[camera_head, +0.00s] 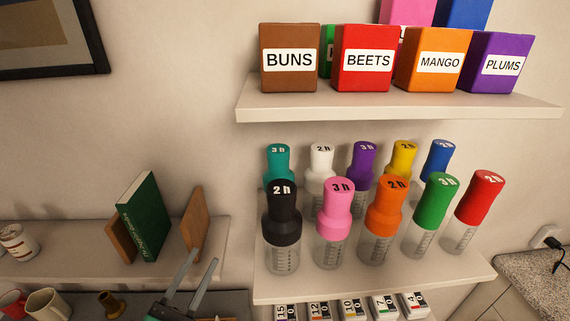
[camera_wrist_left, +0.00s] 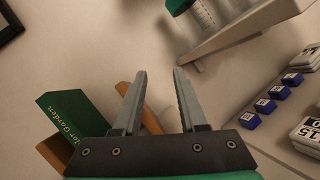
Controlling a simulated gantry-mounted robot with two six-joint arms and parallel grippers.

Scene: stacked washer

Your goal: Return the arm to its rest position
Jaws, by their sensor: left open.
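My left gripper (camera_head: 190,283) shows at the bottom of the head view, in front of the left shelf. Its two grey fingers point up and are apart. In the left wrist view the left gripper (camera_wrist_left: 158,85) is open, with nothing between its fingertips but the wall behind. My right gripper is in neither view.
A green book (camera_head: 145,217) and wooden boards (camera_head: 193,222) stand on the left shelf (camera_head: 60,268) near my gripper. Several capped bottles (camera_head: 337,235) fill the right shelf (camera_head: 375,284). Labelled boxes (camera_head: 362,60) stand on the upper shelf (camera_head: 390,107). Mugs (camera_head: 48,304) sit lower left.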

